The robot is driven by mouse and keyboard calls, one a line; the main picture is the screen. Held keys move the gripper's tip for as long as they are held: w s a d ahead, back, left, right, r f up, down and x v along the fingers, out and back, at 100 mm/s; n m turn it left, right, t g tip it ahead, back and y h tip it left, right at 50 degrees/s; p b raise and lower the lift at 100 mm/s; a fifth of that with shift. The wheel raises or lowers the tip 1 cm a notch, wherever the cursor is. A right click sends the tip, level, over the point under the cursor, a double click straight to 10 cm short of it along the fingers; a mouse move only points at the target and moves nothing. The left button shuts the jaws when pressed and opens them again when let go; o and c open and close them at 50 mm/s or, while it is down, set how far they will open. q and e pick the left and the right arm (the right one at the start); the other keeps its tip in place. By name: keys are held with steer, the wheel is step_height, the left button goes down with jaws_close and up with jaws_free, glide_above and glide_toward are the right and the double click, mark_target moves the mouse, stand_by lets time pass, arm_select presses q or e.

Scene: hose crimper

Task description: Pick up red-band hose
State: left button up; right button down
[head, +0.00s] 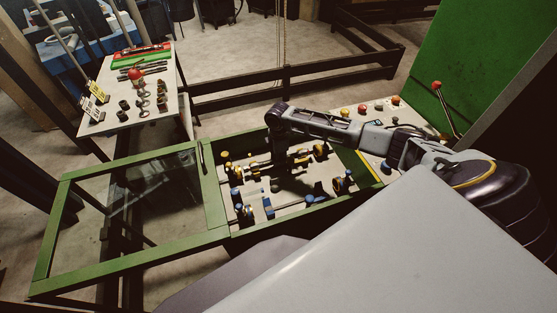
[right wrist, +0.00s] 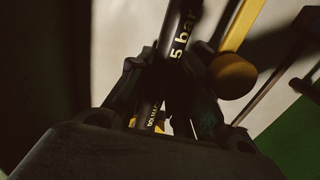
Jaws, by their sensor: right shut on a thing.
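My right gripper (head: 285,178) reaches down into the green-framed machine bed, dark and partly lost in shadow. In the right wrist view its fingers (right wrist: 165,100) are shut on a black hose (right wrist: 181,30) with pale "5 bar" lettering. The hose runs up between the fingers and out of the top of the picture. I cannot see a red band on it, and its ends are hidden. My left gripper is not in view.
Yellow-capped and blue-capped fittings stand in the bed around the gripper; a yellow knob (right wrist: 232,77) is close beside the hose. A glazed green frame (head: 215,200) lies left. A side table (head: 105,120) holds small metal parts. A control panel (head: 380,112) is right.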

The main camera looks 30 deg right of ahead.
step_height(320, 180, up, 9)
steer(key=shift+r+b, duration=0.1)
steer(key=shift+b, duration=0.3)
stand_by(0.7)
